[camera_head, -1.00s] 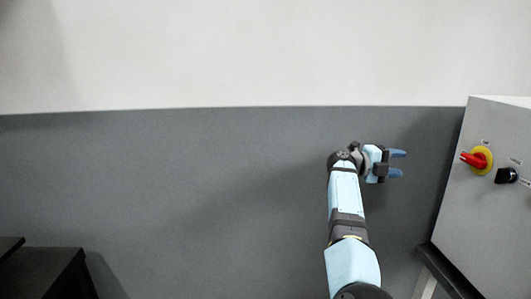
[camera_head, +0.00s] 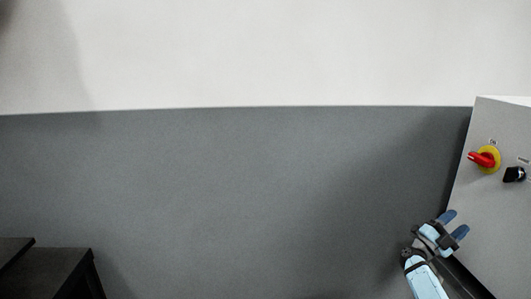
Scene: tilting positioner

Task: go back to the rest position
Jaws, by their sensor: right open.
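My right gripper (camera_head: 455,225) is at the lower right of the head view, with its two blue fingers apart and nothing between them. It overlaps the lower left edge of the grey control panel (camera_head: 494,228) in the picture; whether it touches is not clear. On the panel, above the gripper, are a red rotary handle on a yellow disc (camera_head: 488,159) and a black knob (camera_head: 514,174). My left gripper is not in view.
A dark box-like thing (camera_head: 50,270) stands at the lower left. Behind is a wall, dark grey below (camera_head: 230,190) and white above (camera_head: 260,50). The middle of the view is free.

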